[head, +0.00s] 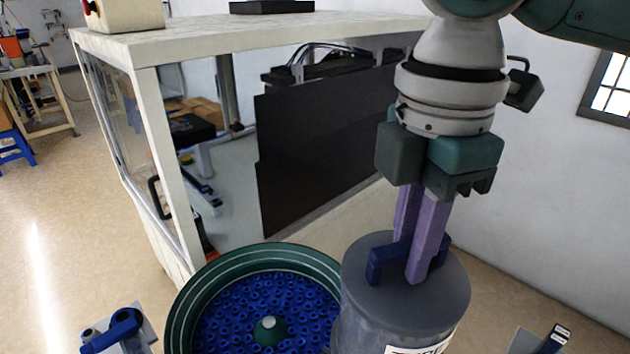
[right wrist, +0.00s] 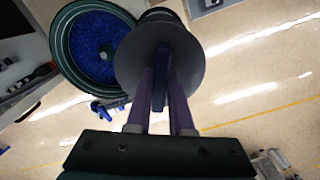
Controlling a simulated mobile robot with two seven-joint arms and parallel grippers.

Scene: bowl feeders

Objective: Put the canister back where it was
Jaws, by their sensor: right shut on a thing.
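The canister (head: 370,318) is a grey cylinder with a flat grey lid, a blue handle on top and a white label low on its side, partly cut off by the frame edge. My right gripper (head: 418,272) has its purple fingers shut on the blue handle (head: 381,262). The canister hangs upright beneath it, just right of the green bowl feeder in the head view. In the right wrist view the lid (right wrist: 186,60) and handle (right wrist: 161,72) show between the fingers. The canister's bottom is hidden. My left gripper is not in view.
A green bowl feeder (head: 185,310) full of blue rings stands close left of the canister. A blue-and-grey fitting (head: 120,330) is at lower left. A white-framed machine enclosure (head: 160,150) with a black panel stands behind. Open floor (head: 60,230) lies at left.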

